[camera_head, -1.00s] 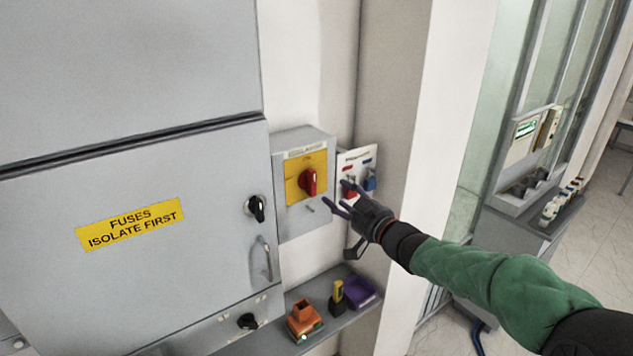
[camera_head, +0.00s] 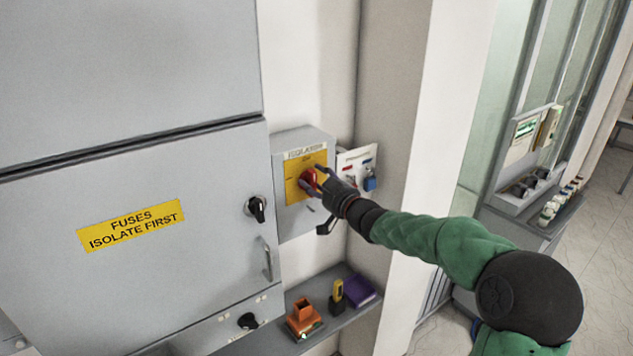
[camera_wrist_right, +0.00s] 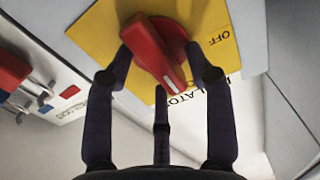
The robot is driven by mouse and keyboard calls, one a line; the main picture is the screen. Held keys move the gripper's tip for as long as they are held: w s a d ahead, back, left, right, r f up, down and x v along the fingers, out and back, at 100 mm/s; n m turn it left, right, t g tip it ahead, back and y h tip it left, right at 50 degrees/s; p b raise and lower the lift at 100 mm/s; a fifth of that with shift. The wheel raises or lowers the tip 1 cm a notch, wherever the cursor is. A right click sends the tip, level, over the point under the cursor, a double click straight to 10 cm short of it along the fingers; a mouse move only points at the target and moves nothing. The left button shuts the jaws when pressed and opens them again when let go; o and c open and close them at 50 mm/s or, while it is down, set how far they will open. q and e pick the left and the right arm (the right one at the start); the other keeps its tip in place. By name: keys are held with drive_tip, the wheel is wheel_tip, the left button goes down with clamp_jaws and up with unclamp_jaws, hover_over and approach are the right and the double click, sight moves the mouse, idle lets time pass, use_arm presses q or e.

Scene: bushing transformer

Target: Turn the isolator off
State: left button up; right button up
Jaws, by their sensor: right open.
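The isolator (camera_head: 289,146) is a grey box on the wall with a yellow plate and a red rotary handle (camera_head: 309,178). In the right wrist view the red handle (camera_wrist_right: 155,55) fills the upper middle, with the word OFF on the yellow plate (camera_wrist_right: 215,45) to its right. My right gripper (camera_head: 316,178) is at the handle and partly covers it in the head view. In the right wrist view its dark fingers (camera_wrist_right: 160,75) are open, spread around the handle on either side. Whether they touch it I cannot tell. My left gripper is not in view.
A grey fuse cabinet (camera_head: 120,275) with a black knob (camera_head: 257,208) stands left of the isolator. A shelf (camera_head: 345,318) below carries an orange item (camera_head: 303,318), a black and yellow item (camera_head: 338,297) and a purple box (camera_head: 360,291). A white padlock board (camera_head: 358,157) hangs at the right.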

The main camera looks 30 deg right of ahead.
clamp_jaws()
drive_tip(key=n+b, duration=0.3)
drive_tip(key=shift+a+f+n+b, duration=0.15)
drive_tip(key=shift+a+n+b, duration=0.15)
drive_tip(key=shift+b, duration=0.1)
drive_tip(key=n+b, duration=0.1)
drive_tip(key=n, duration=0.1)
drive_tip(key=n+b, duration=0.2)
drive_tip(key=shift+a+n, duration=0.2)
drive_tip(key=shift+n, duration=0.1)
drive_tip(key=n+b, duration=0.2)
drive_tip(key=n, duration=0.1)
drive_tip(key=n+b, duration=0.2)
drive_tip(key=shift+s+a+f, duration=0.1)
drive_tip(key=shift+a+f, duration=0.05)
drive_tip(key=shift+a, duration=0.1)
drive_tip(key=shift+a+f+n+b, duration=0.15)
drive_tip(key=shift+n+b, duration=0.95)
drive_tip(key=shift+n, duration=1.3)
